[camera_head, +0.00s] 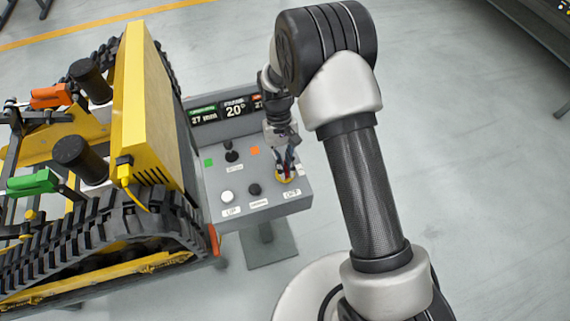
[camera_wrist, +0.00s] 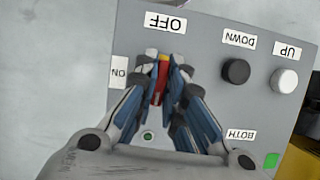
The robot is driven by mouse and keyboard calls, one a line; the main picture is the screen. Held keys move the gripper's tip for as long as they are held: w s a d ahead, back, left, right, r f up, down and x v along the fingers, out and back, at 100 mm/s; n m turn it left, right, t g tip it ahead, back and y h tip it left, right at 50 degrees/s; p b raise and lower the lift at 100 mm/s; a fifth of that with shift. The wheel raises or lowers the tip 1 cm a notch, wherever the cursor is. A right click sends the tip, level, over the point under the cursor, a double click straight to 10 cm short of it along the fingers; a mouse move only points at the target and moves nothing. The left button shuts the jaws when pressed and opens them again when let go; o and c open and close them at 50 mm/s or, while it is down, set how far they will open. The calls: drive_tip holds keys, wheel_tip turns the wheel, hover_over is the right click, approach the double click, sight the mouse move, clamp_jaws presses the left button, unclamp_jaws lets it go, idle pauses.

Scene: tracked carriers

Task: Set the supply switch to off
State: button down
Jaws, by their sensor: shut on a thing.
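The supply switch (camera_head: 283,179), with a yellow base, sits at the right front corner of the grey control box. In the wrist view its red handle (camera_wrist: 163,72) shows between my fingertips. My gripper (camera_wrist: 164,68) is shut on this handle from above; in the head view the gripper (camera_head: 287,172) hides much of the switch. The visible red strip runs roughly toward the OFF label (camera_wrist: 165,22). The ON label (camera_wrist: 119,72) is off to its left in the wrist view. The fingers cover the rest of the handle, so its exact angle is hard to tell.
A yellow tracked carrier (camera_head: 150,100) stands close on the left. Open floor lies to the right.

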drive_tip(key=shift+n, duration=0.3)
idle(0.4)
drive_tip(key=c, duration=1.7)
unclamp_jaws()
drive_tip(key=v, duration=1.2)
drive_tip(key=shift+a, duration=0.1)
